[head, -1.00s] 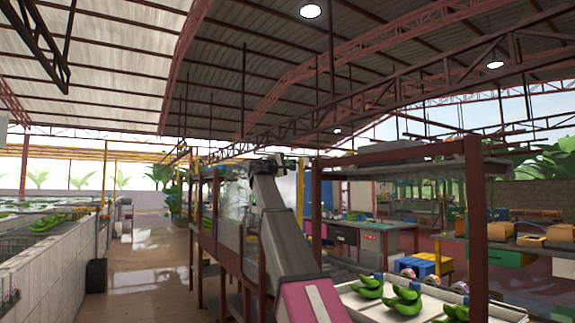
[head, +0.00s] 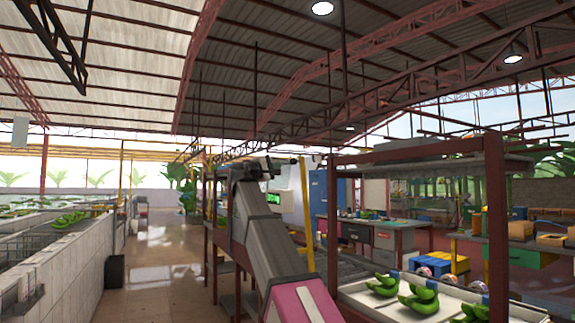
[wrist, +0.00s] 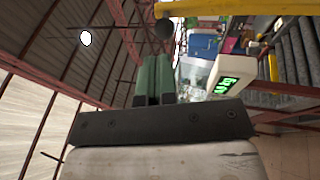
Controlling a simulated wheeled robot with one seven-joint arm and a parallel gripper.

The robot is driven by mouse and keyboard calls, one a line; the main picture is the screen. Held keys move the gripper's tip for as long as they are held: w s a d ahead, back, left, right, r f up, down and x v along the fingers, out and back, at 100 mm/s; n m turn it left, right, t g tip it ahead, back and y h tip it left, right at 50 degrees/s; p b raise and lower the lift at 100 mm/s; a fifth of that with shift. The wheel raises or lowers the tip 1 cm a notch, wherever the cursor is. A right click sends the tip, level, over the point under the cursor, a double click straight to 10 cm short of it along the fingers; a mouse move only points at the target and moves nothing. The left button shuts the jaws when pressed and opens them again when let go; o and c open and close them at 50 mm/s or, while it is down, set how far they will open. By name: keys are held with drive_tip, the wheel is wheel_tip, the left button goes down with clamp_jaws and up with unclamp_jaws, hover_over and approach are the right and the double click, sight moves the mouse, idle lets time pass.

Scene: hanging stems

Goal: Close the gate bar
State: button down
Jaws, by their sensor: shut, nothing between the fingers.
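A yellow bar (wrist: 235,7) crosses the top of the wrist view, and it is the likely gate bar. In the head view a thin yellow upright piece (head: 306,205) stands just right of my arm; I cannot tell whether it is the same bar. My gripper (wrist: 153,68) shows in the wrist view as two green fingers side by side, shut and empty. The fingertips are below the yellow bar in the picture, with no visible contact.
A white box with a green digital display (wrist: 226,84) is right of the fingers, near grey rollers (wrist: 300,55). A red-framed rack (head: 497,220) and a tray (head: 365,305) with green bananas are at right. A tiled tank wall (head: 70,270) bounds a clear aisle (head: 165,275).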

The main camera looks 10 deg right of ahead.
drive_tip(key=h, duration=0.1)
approach(291, 163)
drive_tip(key=x, duration=0.7)
drive_tip(key=shift+w+d, duration=0.1)
drive_tip(key=shift+w, duration=0.05)
idle(0.4)
drive_tip(key=shift+d, duration=0.1)
drive_tip(key=w+d+r, duration=0.1)
drive_tip(key=w+d, duration=0.1)
drive_tip(key=d, duration=0.4)
drive_tip(key=w+d+g, duration=0.1)
drive_tip(key=w+d, duration=0.1)
drive_tip(key=d, duration=0.5)
drive_tip(key=shift+w+d+r+m+y, duration=0.25)
drive_tip(key=shift+d+r+m+y, duration=0.05)
drive_tip(key=shift+r+m+y, duration=0.1)
